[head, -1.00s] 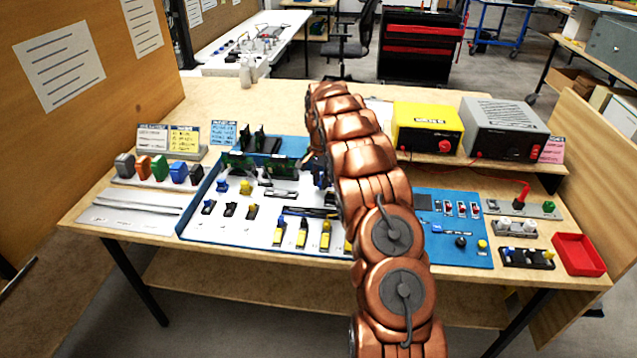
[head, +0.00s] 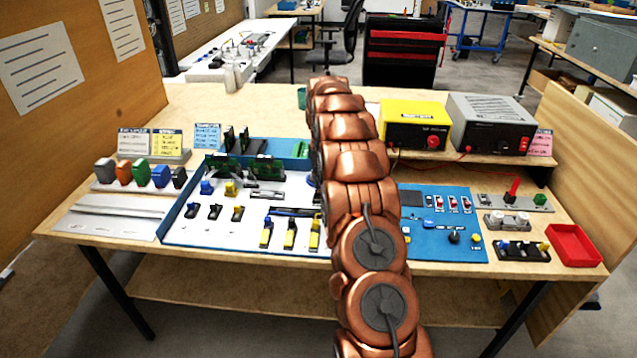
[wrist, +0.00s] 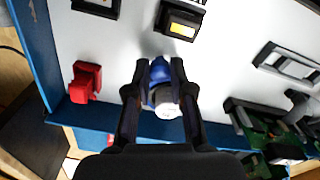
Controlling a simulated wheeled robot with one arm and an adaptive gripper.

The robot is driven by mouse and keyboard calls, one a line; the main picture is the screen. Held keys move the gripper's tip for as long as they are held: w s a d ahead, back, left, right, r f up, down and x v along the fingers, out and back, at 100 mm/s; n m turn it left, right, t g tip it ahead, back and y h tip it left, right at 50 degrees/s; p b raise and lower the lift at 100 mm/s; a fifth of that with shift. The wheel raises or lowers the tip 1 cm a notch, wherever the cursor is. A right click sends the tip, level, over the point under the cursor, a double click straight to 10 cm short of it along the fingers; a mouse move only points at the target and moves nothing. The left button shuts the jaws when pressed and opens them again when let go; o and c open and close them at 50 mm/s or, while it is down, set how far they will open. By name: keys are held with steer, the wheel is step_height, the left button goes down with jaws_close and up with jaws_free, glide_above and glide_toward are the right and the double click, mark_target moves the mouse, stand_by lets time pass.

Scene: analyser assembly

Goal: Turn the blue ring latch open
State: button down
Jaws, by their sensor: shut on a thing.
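The blue ring latch (wrist: 159,72) shows in the wrist view between the two fingertips of my gripper (wrist: 160,66). A pale grey-white round part (wrist: 168,109) sits just below it in the picture, between the fingers. My gripper is shut on the blue latch, with one finger on each side. How far the latch is turned cannot be told.
In the wrist view a red block (wrist: 86,82) lies left of my gripper, near the blue tray wall (wrist: 40,50). A yellow-topped part (wrist: 181,25) is above, and green boards (wrist: 270,135) lie right. The head view shows a yellow power box (head: 415,122) at the back.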

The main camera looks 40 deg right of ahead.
steer(key=shift+d+r+n, duration=0.1)
steer(key=shift+d+n, duration=0.1)
steer(key=shift+n, duration=0.3)
steer(key=c, duration=1)
jaws_free()
step_height(320, 180, up, 12)
steer(key=shift+f, duration=0.1)
stand_by(0.4)
